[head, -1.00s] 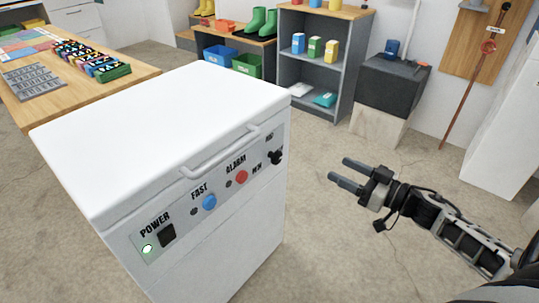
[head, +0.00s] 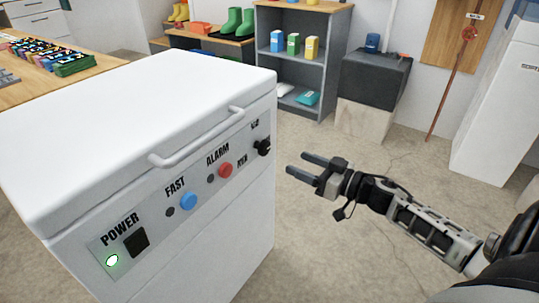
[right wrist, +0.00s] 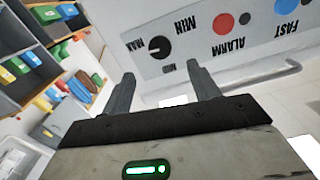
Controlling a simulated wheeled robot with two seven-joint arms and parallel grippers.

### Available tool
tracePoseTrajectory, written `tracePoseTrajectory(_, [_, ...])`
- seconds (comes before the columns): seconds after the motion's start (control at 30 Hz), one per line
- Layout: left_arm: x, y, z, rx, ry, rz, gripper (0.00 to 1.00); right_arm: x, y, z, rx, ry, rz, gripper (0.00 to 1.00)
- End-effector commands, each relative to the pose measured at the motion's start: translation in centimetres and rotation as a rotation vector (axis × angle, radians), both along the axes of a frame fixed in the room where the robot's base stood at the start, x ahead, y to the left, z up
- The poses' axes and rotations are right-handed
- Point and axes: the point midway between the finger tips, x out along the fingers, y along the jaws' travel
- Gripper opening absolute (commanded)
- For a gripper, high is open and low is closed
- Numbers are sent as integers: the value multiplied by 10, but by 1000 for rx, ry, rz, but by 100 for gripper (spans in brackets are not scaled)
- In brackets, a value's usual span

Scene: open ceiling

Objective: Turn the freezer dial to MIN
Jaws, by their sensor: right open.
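The white chest freezer (head: 190,235) stands at the left in the head view, with a control panel on its front. The black dial (head: 262,147) is at the panel's right end. In the right wrist view the dial (right wrist: 158,47) shows upside down among the labels MAX, MID and MIN, with a pale mark that seems to point towards MAX. My right gripper (head: 297,163) is open and empty, to the right of the dial and apart from it. In the right wrist view its fingers (right wrist: 160,76) frame the space below the dial. My left gripper is out of view.
The panel also carries a red alarm button (head: 225,170), a blue button (head: 188,201) and a black power switch (head: 137,242) with a green light. A handle (head: 198,138) sticks out above them. A grey shelf (head: 298,75) stands behind; the floor around my right arm is clear.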

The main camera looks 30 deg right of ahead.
Motion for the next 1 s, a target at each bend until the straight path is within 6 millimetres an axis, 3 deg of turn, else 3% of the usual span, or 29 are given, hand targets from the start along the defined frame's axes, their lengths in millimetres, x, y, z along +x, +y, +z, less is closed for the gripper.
tracePoseTrajectory(0.2, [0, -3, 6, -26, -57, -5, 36, 46, 18, -1, 0, -4, -1, 60])
tracePoseTrajectory(0.4, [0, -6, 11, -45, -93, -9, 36, 77, 32, -1, 2, -2, -1, 60])
tracePoseTrajectory(0.6, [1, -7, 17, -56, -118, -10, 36, 92, 38, -1, 2, 1, -2, 60])
tracePoseTrajectory(0.9, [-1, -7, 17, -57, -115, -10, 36, 94, 39, -1, 1, 2, -2, 60])
tracePoseTrajectory(0.93, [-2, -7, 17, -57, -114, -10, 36, 94, 39, -1, 1, 2, -2, 58])
tracePoseTrajectory(1.0, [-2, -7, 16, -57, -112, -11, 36, 94, 39, -1, 1, 2, -1, 38])
